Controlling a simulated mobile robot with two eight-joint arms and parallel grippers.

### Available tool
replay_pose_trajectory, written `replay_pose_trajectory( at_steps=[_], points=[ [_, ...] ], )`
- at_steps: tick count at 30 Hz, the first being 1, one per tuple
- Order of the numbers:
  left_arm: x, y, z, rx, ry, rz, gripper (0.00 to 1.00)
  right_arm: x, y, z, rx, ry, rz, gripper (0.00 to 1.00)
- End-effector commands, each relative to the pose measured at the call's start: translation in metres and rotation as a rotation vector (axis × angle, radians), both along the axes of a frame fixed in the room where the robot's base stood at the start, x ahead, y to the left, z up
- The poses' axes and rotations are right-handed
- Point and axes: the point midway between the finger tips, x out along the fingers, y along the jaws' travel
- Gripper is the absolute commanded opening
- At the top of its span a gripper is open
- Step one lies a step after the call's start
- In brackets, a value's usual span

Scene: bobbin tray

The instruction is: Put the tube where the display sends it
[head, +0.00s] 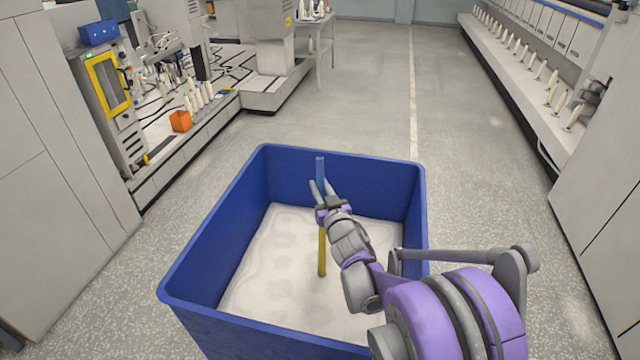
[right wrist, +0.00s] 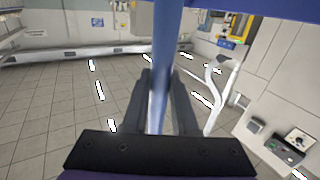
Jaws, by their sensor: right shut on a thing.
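A long thin tube (head: 320,170) is held roughly upright over the blue bin. Its upper part is blue and a yellow length (head: 322,255) shows below my gripper; the gripper hides the middle, and the two look like one tube. My right gripper (head: 319,190) is shut on the tube. In the right wrist view the blue part of the tube (right wrist: 162,65) stands between my two fingers (right wrist: 160,105). My left gripper is not in view. No display can be read in these frames.
The large open blue bin (head: 215,225) stands on the floor in front of me, with a pale bottom. A machine with a yellow-framed window (head: 108,84) and a blue box (head: 98,32) on top stands left. An orange container (head: 180,121) sits near white bobbins. Floor beyond the bin is clear.

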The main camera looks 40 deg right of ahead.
Motion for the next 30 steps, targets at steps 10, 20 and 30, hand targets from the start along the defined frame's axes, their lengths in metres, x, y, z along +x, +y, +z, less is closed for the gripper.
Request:
replay_pose_trajectory(
  at_steps=[10,20,30],
  points=[
    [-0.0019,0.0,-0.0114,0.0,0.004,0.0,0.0,0.0003,0.0002,-0.0168,0.0,0.0,0.001,0.0],
    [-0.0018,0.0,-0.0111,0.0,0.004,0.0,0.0,0.0002,0.0002,-0.0165,-0.001,0.0,0.0,0.61],
    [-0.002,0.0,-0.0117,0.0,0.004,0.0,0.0,-0.0051,0.0021,-0.0165,-0.001,0.0,0.0,0.61]
  ],
)
